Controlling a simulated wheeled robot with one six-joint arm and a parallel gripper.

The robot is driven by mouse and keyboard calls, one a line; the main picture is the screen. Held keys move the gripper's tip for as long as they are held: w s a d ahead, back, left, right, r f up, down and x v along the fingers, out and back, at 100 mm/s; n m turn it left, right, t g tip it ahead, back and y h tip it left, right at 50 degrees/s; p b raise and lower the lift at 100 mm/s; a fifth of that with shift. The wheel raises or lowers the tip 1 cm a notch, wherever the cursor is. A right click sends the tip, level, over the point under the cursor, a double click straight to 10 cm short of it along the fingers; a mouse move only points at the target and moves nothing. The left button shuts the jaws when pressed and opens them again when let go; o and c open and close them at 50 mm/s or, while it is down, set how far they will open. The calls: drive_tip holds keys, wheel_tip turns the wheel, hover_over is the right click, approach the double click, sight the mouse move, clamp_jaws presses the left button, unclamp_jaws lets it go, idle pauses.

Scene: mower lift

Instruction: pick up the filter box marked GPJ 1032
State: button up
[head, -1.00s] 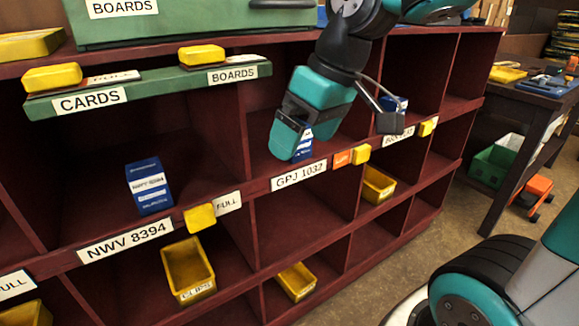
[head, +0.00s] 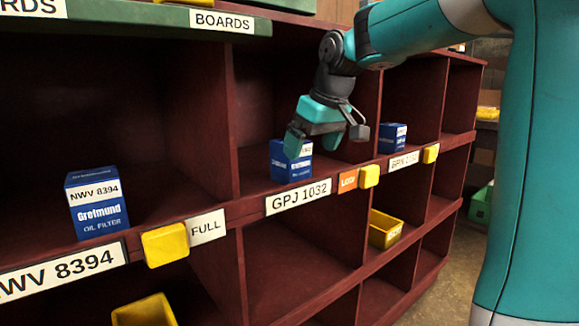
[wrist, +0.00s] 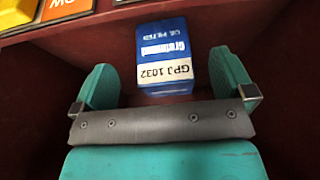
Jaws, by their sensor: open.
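The filter box marked GPJ 1032 (head: 291,163) is a small blue box with a white label band. It stands upright in the shelf compartment above the GPJ 1032 shelf label (head: 298,197). In the wrist view the box (wrist: 165,58) shows its marking upside down and lies ahead, between the two teal fingers. My gripper (head: 325,140) is open at that compartment, its fingers close to the box's top. In the wrist view the gripper (wrist: 165,88) is spread wider than the box, with gaps at both sides. The left finger partly covers the box in the head view.
A similar blue box marked NWV 8394 (head: 97,203) stands in the compartment to the left. Another blue box (head: 392,137) stands in the compartment to the right. Dark red dividers flank my gripper. Yellow blocks (head: 165,245) and an orange tag (head: 348,181) sit along the shelf edge.

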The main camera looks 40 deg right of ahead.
drive_tip(key=shift+w, duration=0.7)
drive_tip(key=w, duration=0.3)
drive_tip(key=shift+w+a+f, duration=0.1)
drive_tip(key=shift+w+a, duration=0.15)
drive_tip(key=shift+w, duration=0.15)
drive_tip(key=shift+b+x, duration=0.85)
drive_tip(key=shift+x, duration=0.65)
drive_tip(key=c, duration=1.1)
drive_tip(key=shift+c, duration=0.2)
drive_tip(key=shift+r, duration=0.25)
